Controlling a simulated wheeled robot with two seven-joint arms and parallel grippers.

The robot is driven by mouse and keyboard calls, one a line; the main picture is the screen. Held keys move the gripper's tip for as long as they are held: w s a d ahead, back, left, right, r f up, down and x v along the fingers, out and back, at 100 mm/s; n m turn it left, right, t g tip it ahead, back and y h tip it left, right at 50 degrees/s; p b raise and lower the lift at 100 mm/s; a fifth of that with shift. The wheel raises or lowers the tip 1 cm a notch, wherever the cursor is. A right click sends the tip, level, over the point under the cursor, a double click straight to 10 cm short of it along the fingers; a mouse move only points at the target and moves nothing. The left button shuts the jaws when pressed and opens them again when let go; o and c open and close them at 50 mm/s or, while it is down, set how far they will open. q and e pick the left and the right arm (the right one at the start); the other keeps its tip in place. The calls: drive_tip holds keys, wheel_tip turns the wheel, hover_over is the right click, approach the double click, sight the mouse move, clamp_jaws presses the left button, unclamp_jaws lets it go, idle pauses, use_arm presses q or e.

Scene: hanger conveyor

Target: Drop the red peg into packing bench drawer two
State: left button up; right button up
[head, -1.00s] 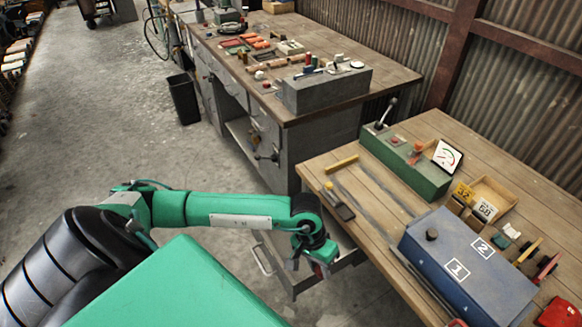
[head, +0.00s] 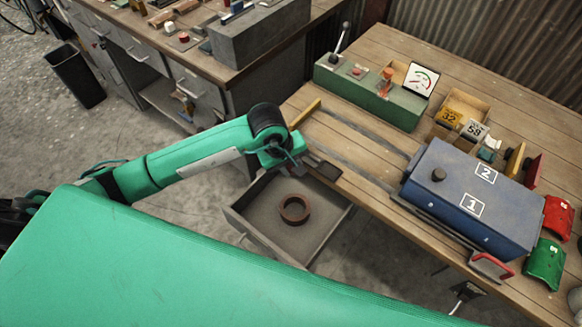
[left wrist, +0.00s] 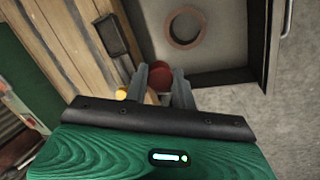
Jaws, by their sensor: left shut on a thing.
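In the left wrist view, my left gripper (left wrist: 160,92) is shut on the red peg (left wrist: 160,76), whose round red end shows between the fingers. In the head view my left gripper (head: 292,167) is over the back edge of an open grey drawer (head: 248,233) under the wooden bench, and the peg is hard to make out. The drawer also shows in the left wrist view (left wrist: 232,76), beyond the fingertips. A rusty brown ring (head: 295,209) lies on its floor. No number is readable on the drawer. My right gripper is not in view.
The wooden bench (head: 350,135) borders the drawer. A grey workbench (head: 190,60) stands behind.

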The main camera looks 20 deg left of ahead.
use_arm(q)
drive_tip(key=shift+d+f, duration=0.1)
drive_tip(key=shift+f, duration=0.5)
wheel_tip(320, 180, down, 5)
drive_tip(key=shift+r+b, duration=0.15)
drive_tip(key=shift+b, duration=1)
drive_tip(key=o, duration=0.9)
drive_tip(key=shift+o, duration=0.4)
drive_tip(key=b+v, duration=0.1)
drive_tip(key=v, duration=1.2)
drive_tip(key=shift+r+b, duration=0.4)
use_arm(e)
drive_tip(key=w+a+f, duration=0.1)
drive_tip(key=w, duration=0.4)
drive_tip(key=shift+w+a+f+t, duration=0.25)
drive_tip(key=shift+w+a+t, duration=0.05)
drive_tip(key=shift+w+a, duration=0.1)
